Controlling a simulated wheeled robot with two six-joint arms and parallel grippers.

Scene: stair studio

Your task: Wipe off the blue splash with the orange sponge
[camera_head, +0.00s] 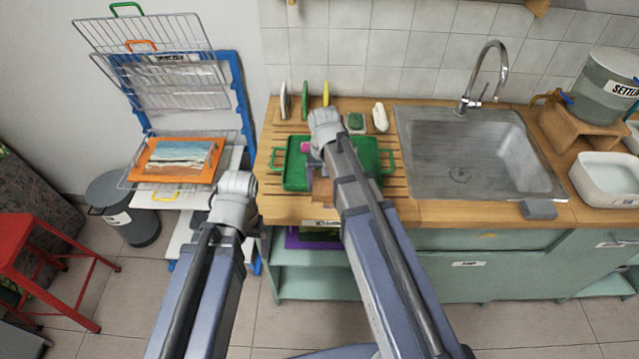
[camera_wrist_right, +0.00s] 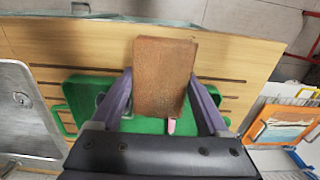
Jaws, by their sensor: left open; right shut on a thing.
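The orange sponge (camera_wrist_right: 165,78), a brown-orange block, is held between the two purple fingers of my right gripper (camera_wrist_right: 160,100). In the head view the sponge (camera_head: 322,191) shows beside my right forearm, over the front part of the green tray (camera_head: 294,178). My right gripper is shut on it. From the wrist view I cannot tell whether the sponge touches anything below. I cannot make out a blue splash in either view; my right arm and the sponge cover part of the tray and counter. My left arm hangs before the counter's left end, its gripper fingers hidden.
A small pink thing (camera_wrist_right: 171,126) lies at the tray. Behind the tray stand several upright discs (camera_head: 305,101), a green-topped block (camera_head: 355,122) and a white object (camera_head: 380,117). The sink (camera_head: 470,155) is to the right. A drying rack (camera_head: 160,95) and red stool (camera_head: 40,250) stand left.

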